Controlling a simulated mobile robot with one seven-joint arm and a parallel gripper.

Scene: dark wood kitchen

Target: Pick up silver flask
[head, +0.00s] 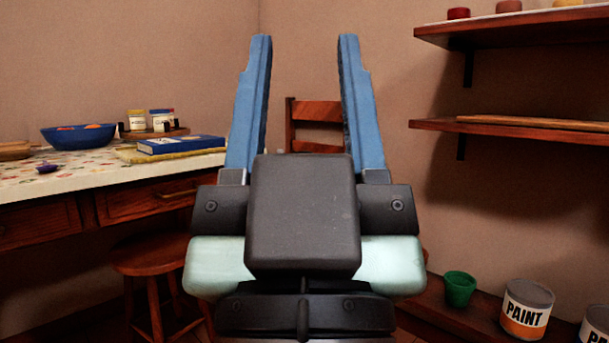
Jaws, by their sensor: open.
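My gripper (305,105) fills the middle of the head view. Its two blue fingers point up and stand wide apart, with nothing between them but the chair and wall behind. I cannot make out a silver flask in this view. My gripper's dark body hides part of the scene behind it.
A table (105,173) at left holds a blue bowl (78,136), jars (137,120) and a blue book (181,144). A stool (150,255) stands below, a chair (316,112) behind. Shelves (530,128) hang at right. A green pot (459,290) and paint can (526,309) are low right.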

